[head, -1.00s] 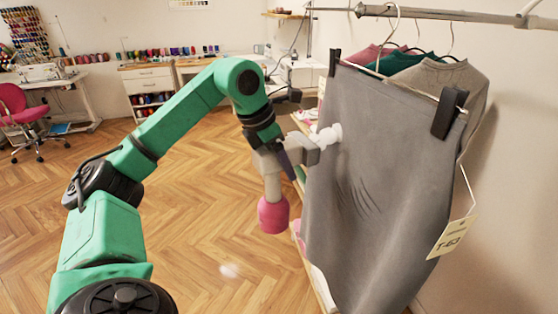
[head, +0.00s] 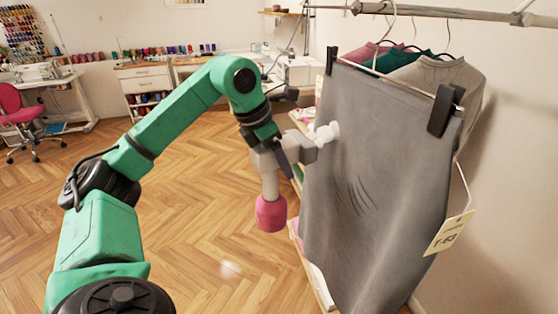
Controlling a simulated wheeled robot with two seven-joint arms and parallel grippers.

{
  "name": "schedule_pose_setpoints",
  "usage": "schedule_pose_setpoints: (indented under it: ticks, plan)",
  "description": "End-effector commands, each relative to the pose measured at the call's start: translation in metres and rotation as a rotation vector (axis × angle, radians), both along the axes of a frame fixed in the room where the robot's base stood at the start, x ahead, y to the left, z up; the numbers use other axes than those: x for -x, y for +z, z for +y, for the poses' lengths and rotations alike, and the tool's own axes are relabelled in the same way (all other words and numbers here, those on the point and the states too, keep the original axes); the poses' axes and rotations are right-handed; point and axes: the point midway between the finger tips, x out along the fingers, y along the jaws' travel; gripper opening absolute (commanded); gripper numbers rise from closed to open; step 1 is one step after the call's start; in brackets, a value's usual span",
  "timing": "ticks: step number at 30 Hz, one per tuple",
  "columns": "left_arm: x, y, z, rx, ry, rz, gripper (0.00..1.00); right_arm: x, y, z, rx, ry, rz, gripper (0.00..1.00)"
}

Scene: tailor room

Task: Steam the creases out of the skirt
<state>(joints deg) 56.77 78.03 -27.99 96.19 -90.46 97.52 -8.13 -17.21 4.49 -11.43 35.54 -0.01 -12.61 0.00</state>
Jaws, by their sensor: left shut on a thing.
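The grey skirt (head: 400,185) hangs from the rail by two black clips. A cluster of dark creases (head: 358,196) shows near its middle. My left gripper (head: 284,160) is shut on the steamer (head: 271,212), which has a pink lower part and a pale body. The steamer's white head (head: 326,132) points at the skirt's upper left area, above and left of the creases. I cannot tell whether the head touches the cloth. My right gripper is not in view.
A metal rail (head: 450,12) runs along the top right, with several other garments (head: 440,80) behind the skirt. A paper tag (head: 449,233) hangs at the skirt's right edge. A low shelf stands behind the skirt. Open wooden floor (head: 190,215) lies left, with desks and a pink chair (head: 18,110) farther back.

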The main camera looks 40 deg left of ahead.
Motion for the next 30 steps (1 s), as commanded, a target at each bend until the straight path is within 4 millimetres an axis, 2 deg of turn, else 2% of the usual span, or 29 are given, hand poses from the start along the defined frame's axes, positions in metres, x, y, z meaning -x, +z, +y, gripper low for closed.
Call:
schedule_pose_setpoints:
  ticks: [15, 30]
  plan:
    - [0.000, 0.001, -0.001, 0.001, -0.001, -0.006, 0.00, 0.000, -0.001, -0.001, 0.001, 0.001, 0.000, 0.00]
    - [0.020, -0.015, -0.027, 0.001, -0.001, -0.006, 0.00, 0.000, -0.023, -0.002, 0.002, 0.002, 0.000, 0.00]
